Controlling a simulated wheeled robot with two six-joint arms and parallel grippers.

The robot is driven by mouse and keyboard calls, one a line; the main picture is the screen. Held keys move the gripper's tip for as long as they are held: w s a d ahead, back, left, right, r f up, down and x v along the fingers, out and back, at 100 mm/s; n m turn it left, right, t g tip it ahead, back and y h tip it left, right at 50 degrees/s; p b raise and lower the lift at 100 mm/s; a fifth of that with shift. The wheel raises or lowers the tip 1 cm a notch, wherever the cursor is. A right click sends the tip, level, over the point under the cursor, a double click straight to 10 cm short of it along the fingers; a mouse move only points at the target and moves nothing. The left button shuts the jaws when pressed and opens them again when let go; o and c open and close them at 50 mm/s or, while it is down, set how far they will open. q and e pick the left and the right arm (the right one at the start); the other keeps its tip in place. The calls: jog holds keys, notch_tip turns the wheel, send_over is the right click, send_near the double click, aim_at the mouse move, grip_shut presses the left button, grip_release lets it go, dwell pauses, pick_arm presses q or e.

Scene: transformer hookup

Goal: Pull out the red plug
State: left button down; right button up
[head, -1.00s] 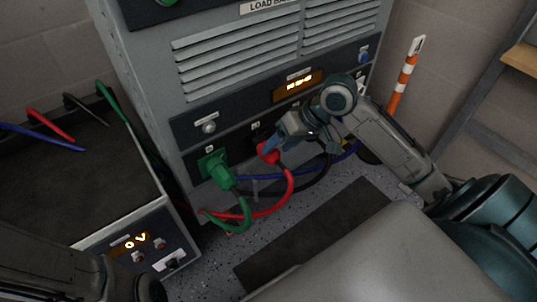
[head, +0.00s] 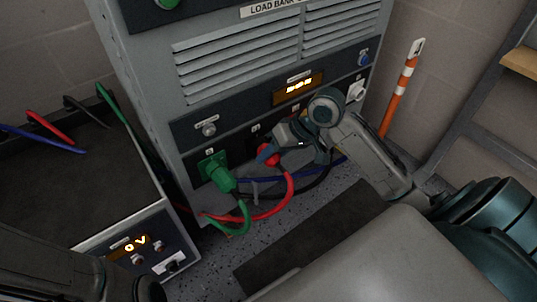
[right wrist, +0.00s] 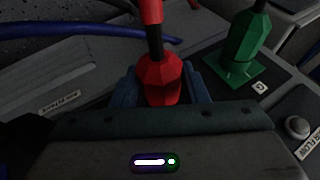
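The red plug (head: 271,159) is at the lower panel of the grey load bank, with its red cable hanging toward the floor. In the right wrist view the red plug (right wrist: 160,80) lies between the two blue fingers of my right gripper (right wrist: 161,90). The fingers flank it closely and look shut on it. In the head view my right gripper (head: 268,150) reaches it from the right. The plug's socket is hidden, so its seating cannot be told. My left gripper is out of view; only part of that arm shows at the lower left.
A green plug (head: 220,176) sits in its socket left of the red one. Blue and black cables (head: 316,181) run close below. A supply box (head: 140,250) reading 0 V stands at left. An orange-white post (head: 400,95) stands at right.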

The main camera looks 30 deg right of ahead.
jog(key=shift+a+r+h+p, duration=0.15)
jog(key=shift+r+h+p, duration=0.05)
jog(key=shift+h+p, duration=0.6)
jog(key=shift+h, duration=0.3)
jog(key=shift+a+f+n+h, duration=0.1)
jog(key=shift+n+h, duration=0.3)
jog(key=shift+h, duration=0.2)
jog(key=shift+h+p, duration=0.9)
jog(key=shift+p, duration=0.45)
jog(key=shift+a+h, duration=0.1)
jog(key=shift+h, duration=0.3)
jog(key=shift+n+h+p, duration=0.3)
